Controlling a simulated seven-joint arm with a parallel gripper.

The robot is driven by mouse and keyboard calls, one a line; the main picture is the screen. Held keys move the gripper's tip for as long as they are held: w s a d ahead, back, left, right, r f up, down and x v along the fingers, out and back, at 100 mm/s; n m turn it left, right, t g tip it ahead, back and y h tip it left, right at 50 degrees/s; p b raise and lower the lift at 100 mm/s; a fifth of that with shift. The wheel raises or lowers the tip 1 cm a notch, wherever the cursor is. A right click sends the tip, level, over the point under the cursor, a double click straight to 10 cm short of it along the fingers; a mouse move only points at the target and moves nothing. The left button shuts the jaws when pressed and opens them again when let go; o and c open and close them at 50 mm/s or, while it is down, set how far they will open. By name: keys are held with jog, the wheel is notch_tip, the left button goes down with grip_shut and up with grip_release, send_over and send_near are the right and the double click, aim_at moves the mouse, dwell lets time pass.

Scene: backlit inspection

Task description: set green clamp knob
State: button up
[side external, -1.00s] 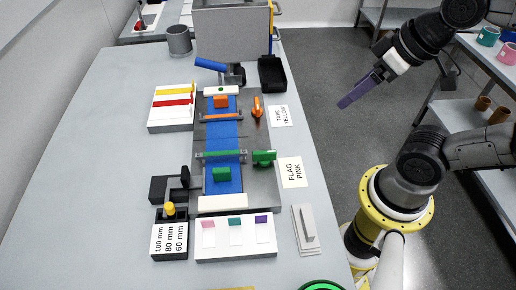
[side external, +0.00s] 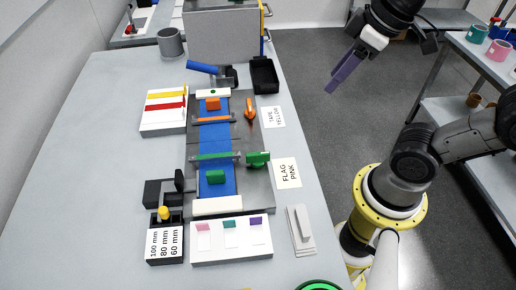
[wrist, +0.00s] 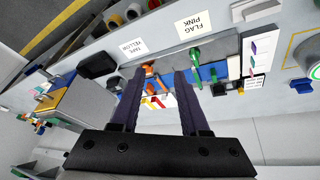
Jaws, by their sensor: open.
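The green clamp knob (side external: 258,159) sits at the right end of a green crossbar (side external: 218,156) over the blue strip (side external: 207,137) on the grey fixture. It also shows in the wrist view (wrist: 196,55), beyond the right finger's tip. A green block (side external: 216,177) sits on the strip in front of the crossbar. An orange knob (side external: 250,109) and orange crossbar (side external: 213,119) are farther back. My gripper (side external: 330,88) has purple fingers and is open and empty, to the right of the table and well away from the knob. Its fingers also show in the wrist view (wrist: 158,73).
A "FLAG PINK" card (side external: 286,173) and a "TAPE YELLOW" card (side external: 272,117) lie right of the fixture. A black bin (side external: 264,75) stands at the back right. A white board with coloured flags (side external: 231,239) is in front. The left table area is clear.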

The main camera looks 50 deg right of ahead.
jog(key=w+a+n+g, duration=0.35)
jog(key=w+a, duration=0.25)
jog(key=w, duration=0.2)
jog(key=n+g, duration=0.1)
jog(key=n, duration=0.2)
send_over(258, 153)
notch_tip(258, 153, down, 5)
jog(key=shift+m, duration=0.25)
notch_tip(258, 153, down, 13)
jog(key=shift+f, duration=0.1)
grip_shut()
